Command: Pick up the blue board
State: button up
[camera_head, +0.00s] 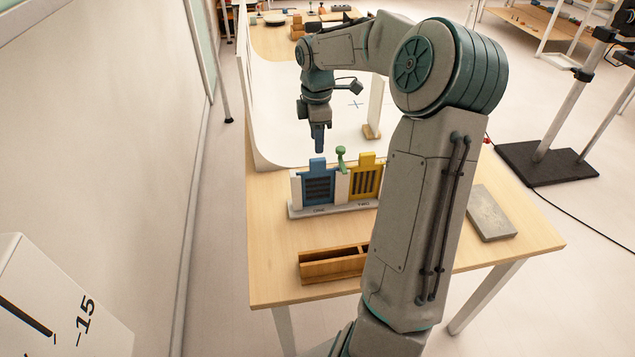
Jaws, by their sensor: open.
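The blue board (318,184) stands upright in the left slot of a white two-slot stand (331,210) on the wooden table. It has a dark slatted middle and a narrow tab on top. My gripper (319,148) points down just above this tab, with a small gap or slight overlap that I cannot judge from this angle. The gripper is open; its fingers look narrow from here and the space between them is hard to see. Nothing is visibly held.
A yellow board (365,178) stands in the right slot, with a green knob (341,156) between the boards. A wooden tray (331,264) lies in front. A grey slab (491,213) lies right. A white curved backdrop (285,125) rises behind. My arm hides part of the table.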

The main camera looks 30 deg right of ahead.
aim_at(318, 159)
notch_tip(318, 159, down, 10)
jog(key=shift+d+f+p, duration=0.1)
jog(key=shift+f+p, duration=0.15)
jog(key=shift+p, duration=0.35)
grip_shut()
